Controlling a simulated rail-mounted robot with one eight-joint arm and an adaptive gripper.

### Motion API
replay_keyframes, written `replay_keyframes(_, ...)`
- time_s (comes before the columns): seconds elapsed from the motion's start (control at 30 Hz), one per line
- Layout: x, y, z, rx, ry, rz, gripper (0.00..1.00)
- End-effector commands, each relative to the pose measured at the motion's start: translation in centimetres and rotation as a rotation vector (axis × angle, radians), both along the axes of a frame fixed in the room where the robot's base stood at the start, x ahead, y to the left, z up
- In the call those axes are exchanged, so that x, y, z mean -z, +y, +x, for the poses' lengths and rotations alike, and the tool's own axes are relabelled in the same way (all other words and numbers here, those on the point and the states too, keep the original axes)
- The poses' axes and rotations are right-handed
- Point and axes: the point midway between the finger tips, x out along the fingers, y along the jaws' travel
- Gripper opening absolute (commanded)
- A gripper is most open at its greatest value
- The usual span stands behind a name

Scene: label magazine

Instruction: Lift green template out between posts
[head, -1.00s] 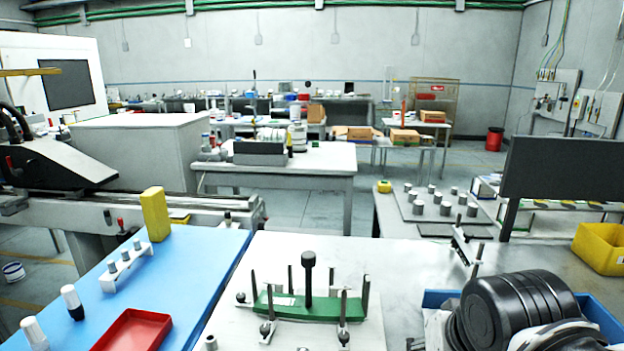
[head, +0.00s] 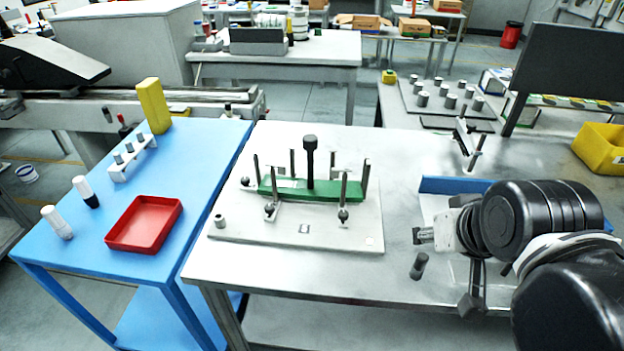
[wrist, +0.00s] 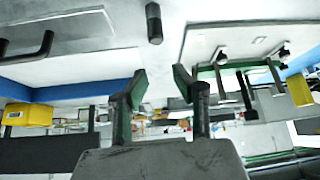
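The green template (head: 326,190) is a flat bar with a tall black knobbed handle (head: 310,160). It sits low on a pale base plate (head: 280,241), among several thin dark upright posts (head: 365,180). In the wrist view, which is upside down, the template (wrist: 252,64) and posts show at the upper right. My gripper (wrist: 160,76) is open in the wrist view, with nothing between its fingers. In the head view my arm is to the right of the base plate, apart from the template, and my fingertips cannot be made out clearly.
A dark cylinder (head: 418,265) stands on the metal table between the plate and my arm. A blue table (head: 182,215) at left carries a red tray (head: 145,224), bottles and a yellow block (head: 153,106). A dark panel (head: 570,72) stands at back right.

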Motion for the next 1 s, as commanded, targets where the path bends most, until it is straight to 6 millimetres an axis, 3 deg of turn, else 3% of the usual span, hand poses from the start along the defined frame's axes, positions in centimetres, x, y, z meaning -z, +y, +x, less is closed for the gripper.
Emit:
replay_keyframes(0.27,0.0,0.0,0.0,0.0,0.0,0.0,0.27)
replay_keyframes(0.37,-0.1,0.0,0.1,-0.002,0.002,0.0,0.35)
replay_keyframes(0.47,-0.9,0.3,0.5,-0.021,0.014,-0.008,0.35)
replay_keyframes(0.67,-4.5,2.1,3.4,-0.13,0.088,-0.051,0.35)
replay_keyframes(1.0,-9.8,6.6,9.6,-0.378,0.245,-0.143,0.35)
